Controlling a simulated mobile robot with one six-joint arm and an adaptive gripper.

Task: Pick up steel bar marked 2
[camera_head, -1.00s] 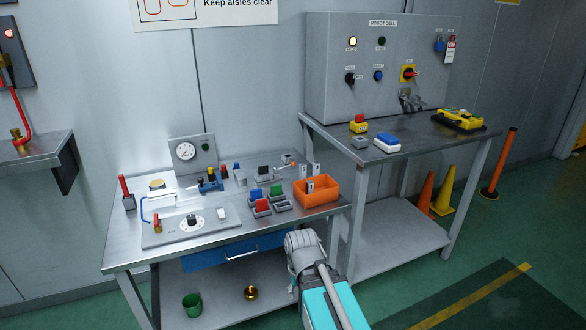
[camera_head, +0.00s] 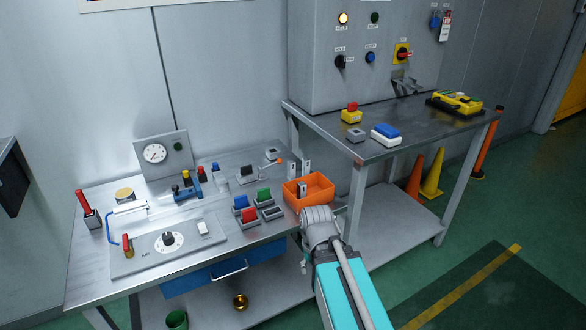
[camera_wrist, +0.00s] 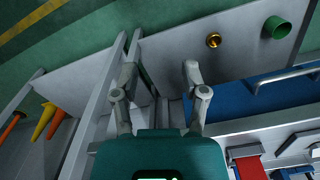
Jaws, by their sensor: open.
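Several upright grey steel bars (camera_head: 293,168) stand in and around the orange bin (camera_head: 323,184) at the right end of the left bench. Their markings are too small to read, so I cannot tell which is marked 2. In the wrist view, my gripper (camera_wrist: 160,76) is open and empty, its two fingers spread apart. It points down past the bench's front edge toward the lower shelf. In the head view my arm hides most of it, in front of and below the orange bin. No steel bar is clearly visible in the wrist view.
The left bench (camera_head: 92,262) also holds a gauge (camera_head: 155,152), a dial panel (camera_head: 130,259) and coloured blocks. A blue drawer (camera_head: 203,278) is under its top. A brass ring (camera_head: 240,302) and green cup (camera_head: 176,320) are below. The right table (camera_head: 385,160) stands close beside.

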